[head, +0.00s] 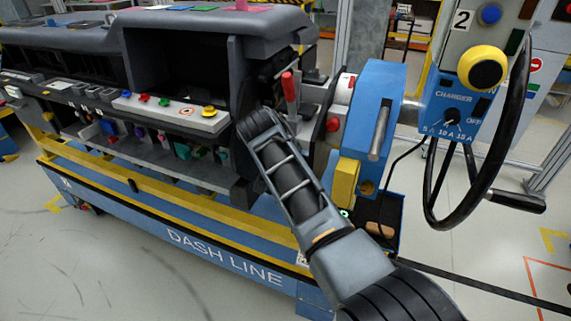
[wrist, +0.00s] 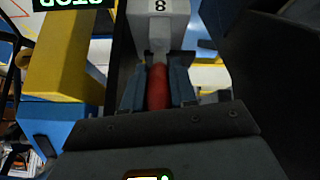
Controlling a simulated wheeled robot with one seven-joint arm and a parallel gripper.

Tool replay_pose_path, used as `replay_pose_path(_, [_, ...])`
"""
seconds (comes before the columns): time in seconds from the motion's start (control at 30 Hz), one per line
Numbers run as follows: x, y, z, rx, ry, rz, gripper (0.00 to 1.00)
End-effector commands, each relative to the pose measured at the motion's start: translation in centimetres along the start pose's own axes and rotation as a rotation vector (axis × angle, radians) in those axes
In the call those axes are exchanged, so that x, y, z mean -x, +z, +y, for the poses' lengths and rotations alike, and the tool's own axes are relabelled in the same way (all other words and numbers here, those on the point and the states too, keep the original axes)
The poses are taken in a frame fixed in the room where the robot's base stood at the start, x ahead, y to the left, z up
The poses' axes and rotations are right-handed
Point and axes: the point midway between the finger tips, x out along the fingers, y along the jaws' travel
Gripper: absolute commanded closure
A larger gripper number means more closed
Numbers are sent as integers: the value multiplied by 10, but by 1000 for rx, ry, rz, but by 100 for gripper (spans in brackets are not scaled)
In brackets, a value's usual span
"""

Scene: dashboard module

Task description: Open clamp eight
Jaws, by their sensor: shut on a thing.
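Clamp eight shows in the wrist view as a pale grey block (wrist: 158,28) marked 8, with a red handle (wrist: 157,88) coming from it toward me. My gripper (wrist: 156,82) has its two blue-grey fingers on either side of the red handle and is shut on it. In the head view my arm reaches to the right end of the dashboard module, and my fingers are hidden there. A red lever (head: 289,88) stands upright just beyond my arm's end; I cannot tell whether it is the same handle.
The dashboard (head: 60,45) lies to the left on a blue and yellow stand. A blue housing (head: 367,115) with a yellow block (head: 345,183) stands close right of my arm. A black steering wheel (head: 510,120) is further right. Open floor lies in front.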

Motion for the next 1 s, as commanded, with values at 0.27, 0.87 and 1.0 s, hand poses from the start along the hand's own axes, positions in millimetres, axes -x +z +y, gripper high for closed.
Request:
replay_pose_path(0.27, [0, -2, 0, -1, -4, -1, 100])
replay_pose_path(0.87, [0, -1, 0, -1, -1, -3, 48])
replay_pose_path(1.0, [6, -1, 0, -1, -2, -2, 48])
